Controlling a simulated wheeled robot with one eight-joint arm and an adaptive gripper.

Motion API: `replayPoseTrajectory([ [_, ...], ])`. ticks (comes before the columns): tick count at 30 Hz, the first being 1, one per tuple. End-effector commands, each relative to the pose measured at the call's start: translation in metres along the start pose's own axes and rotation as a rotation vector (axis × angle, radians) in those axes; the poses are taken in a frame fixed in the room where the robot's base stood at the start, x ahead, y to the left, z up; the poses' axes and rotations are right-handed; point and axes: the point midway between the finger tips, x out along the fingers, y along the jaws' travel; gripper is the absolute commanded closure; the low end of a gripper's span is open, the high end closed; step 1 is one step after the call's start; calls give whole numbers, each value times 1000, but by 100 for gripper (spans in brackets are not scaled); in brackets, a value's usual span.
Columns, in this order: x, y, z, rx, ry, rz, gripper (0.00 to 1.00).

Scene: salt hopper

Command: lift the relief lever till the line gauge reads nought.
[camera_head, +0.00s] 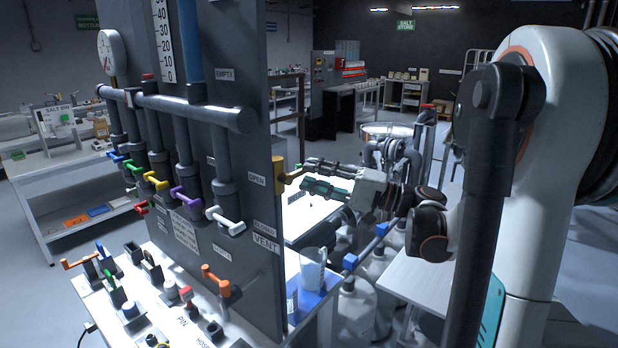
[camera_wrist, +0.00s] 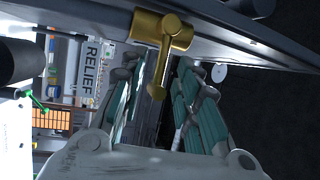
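The brass relief lever (camera_head: 280,175) sticks out from the right side edge of the grey panel, near an OPEN label. In the wrist view the lever (camera_wrist: 160,42) hangs from a round brass hub, its rounded end pointing down the picture. My gripper (camera_head: 307,174) is at the lever's right, its two fingers apart above and below the lever's end. In the wrist view my gripper (camera_wrist: 157,78) is open, with the lever's end between the fingers and visible space on both sides. The round line gauge (camera_head: 112,52) stands above the pipe's left end; its reading is too small to tell.
The panel (camera_head: 255,100) carries several coloured valve handles under a thick pipe (camera_head: 185,108). A RELIEF label (camera_wrist: 90,65) shows in the wrist view. A clear beaker (camera_head: 312,268) stands on a blue mat below my gripper, beside several white jugs (camera_head: 355,308).

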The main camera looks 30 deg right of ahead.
Motion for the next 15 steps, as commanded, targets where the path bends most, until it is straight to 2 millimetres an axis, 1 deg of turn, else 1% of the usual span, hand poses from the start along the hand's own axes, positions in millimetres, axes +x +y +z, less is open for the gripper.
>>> replayPoseTrajectory([
  [1, 6, 0, 1, 0, -3, 0, 70],
  [6, 16, 0, 1, 0, -1, 0, 70],
  [14, 17, 0, 0, 0, 0, 0, 70],
  [15, 17, 0, 0, 0, 0, 0, 73],
])
